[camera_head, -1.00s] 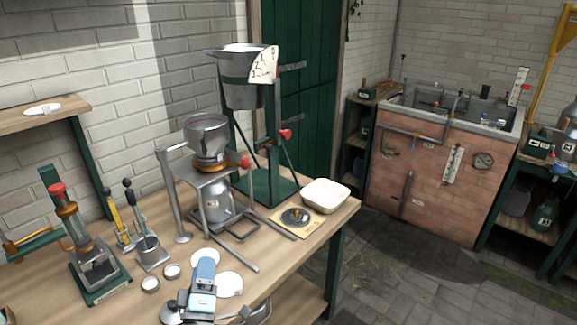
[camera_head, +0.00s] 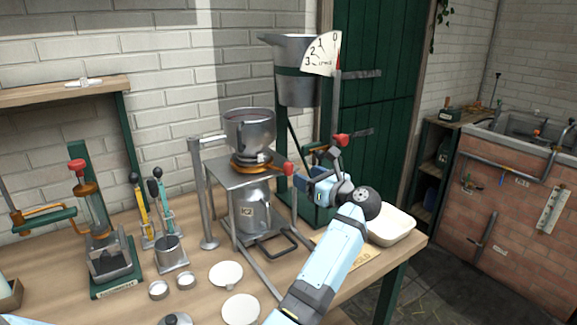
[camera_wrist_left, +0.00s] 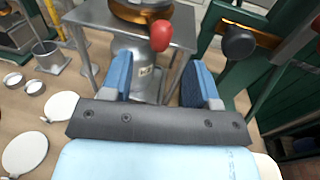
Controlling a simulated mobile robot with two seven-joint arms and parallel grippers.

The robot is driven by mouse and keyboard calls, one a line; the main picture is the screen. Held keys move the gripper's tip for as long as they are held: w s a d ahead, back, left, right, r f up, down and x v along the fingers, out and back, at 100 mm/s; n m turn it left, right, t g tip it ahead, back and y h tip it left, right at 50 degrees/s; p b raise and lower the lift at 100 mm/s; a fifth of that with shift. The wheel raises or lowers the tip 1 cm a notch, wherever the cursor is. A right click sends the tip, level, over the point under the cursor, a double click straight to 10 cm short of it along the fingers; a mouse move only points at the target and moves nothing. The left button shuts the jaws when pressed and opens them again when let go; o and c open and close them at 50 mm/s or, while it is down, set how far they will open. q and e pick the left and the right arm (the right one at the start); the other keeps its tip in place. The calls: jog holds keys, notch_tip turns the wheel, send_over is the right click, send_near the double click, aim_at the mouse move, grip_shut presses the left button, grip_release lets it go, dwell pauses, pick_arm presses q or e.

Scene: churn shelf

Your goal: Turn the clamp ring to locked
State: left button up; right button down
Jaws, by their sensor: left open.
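The clamp ring (camera_head: 250,161) is a copper-orange band under the metal hopper (camera_head: 249,130), on top of a small metal stand. A red knob (camera_head: 289,168) sticks out at its right side. In the left wrist view the ring (camera_wrist_left: 143,12) shows at the top edge, with the red knob (camera_wrist_left: 162,36) in front. My left gripper (camera_head: 304,188) is open and empty, just right of and below the knob in the head view. In the left wrist view its blue fingers (camera_wrist_left: 158,72) stand either side of the knob's line, with the knob apparently beyond them. My right gripper is out of view.
A tall green stand with a bucket (camera_head: 297,75), a dial and another red knob (camera_head: 342,140) stands close behind my left gripper. A white tub (camera_head: 391,227) sits at the bench's right edge. White discs (camera_head: 241,309) lie in front. A lever press (camera_head: 105,240) stands left.

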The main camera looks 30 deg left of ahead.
aim_at(291, 169)
pick_arm(q)
jog(key=x, duration=0.9)
jog(key=shift+w+a, duration=0.2)
jog(key=shift+a, duration=0.1)
jog(key=shift+c, duration=0.5)
jog(key=shift+s+p, duration=0.1)
jog(key=shift+p, duration=0.2)
grip_shut()
